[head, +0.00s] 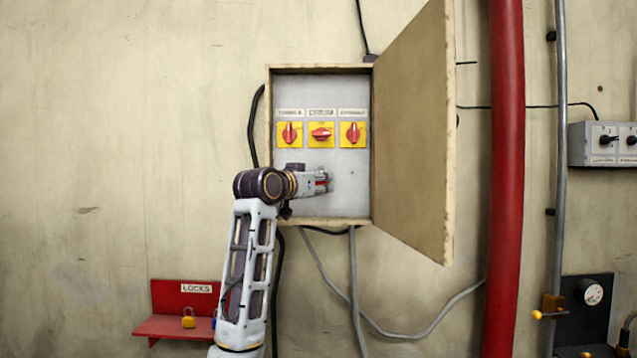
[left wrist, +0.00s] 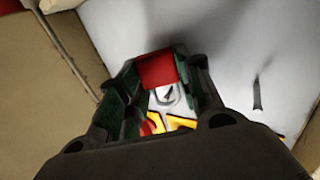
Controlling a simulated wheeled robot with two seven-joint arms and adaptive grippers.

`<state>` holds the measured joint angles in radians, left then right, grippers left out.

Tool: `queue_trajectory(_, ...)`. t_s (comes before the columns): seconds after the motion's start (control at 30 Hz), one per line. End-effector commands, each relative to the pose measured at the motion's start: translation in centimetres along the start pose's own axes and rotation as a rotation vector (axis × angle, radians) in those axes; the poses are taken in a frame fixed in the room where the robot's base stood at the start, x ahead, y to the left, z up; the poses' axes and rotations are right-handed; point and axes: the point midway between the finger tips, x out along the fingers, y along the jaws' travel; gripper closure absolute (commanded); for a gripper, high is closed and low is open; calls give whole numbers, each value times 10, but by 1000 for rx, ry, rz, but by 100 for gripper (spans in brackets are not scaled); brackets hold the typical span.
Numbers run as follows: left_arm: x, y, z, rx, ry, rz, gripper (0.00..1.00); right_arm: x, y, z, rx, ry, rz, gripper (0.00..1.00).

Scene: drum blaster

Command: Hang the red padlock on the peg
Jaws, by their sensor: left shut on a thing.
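My left gripper (head: 326,182) is inside the open cabinet, below the row of switches, shut on the red padlock (left wrist: 157,70). In the head view only a little red of the padlock (head: 321,182) shows between the fingers. In the left wrist view its body sits between the fingertips of the gripper (left wrist: 160,82), with the pale shackle (left wrist: 163,101) toward the yellow switch plate. A small dark peg (left wrist: 168,94) shows within the shackle's outline; I cannot tell whether it passes through. Another dark peg-like piece (left wrist: 257,95) stands to the right. My right gripper is out of view.
The cabinet's back panel (head: 349,200) carries three red rotary switches (head: 321,133) on yellow plates. Its door (head: 413,130) stands open at right. A red shelf (head: 170,327) at lower left holds a yellow padlock (head: 188,320). A red pipe (head: 505,180) runs down at right.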

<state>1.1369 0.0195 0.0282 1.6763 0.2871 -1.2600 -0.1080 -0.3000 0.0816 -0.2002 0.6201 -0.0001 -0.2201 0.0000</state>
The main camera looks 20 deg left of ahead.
Motion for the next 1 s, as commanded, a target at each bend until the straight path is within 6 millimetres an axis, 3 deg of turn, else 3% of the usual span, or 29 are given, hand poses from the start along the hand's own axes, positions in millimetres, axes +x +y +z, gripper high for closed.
queue_trajectory(1.0,10,-7,5,0,0,-4,84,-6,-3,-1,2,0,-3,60)
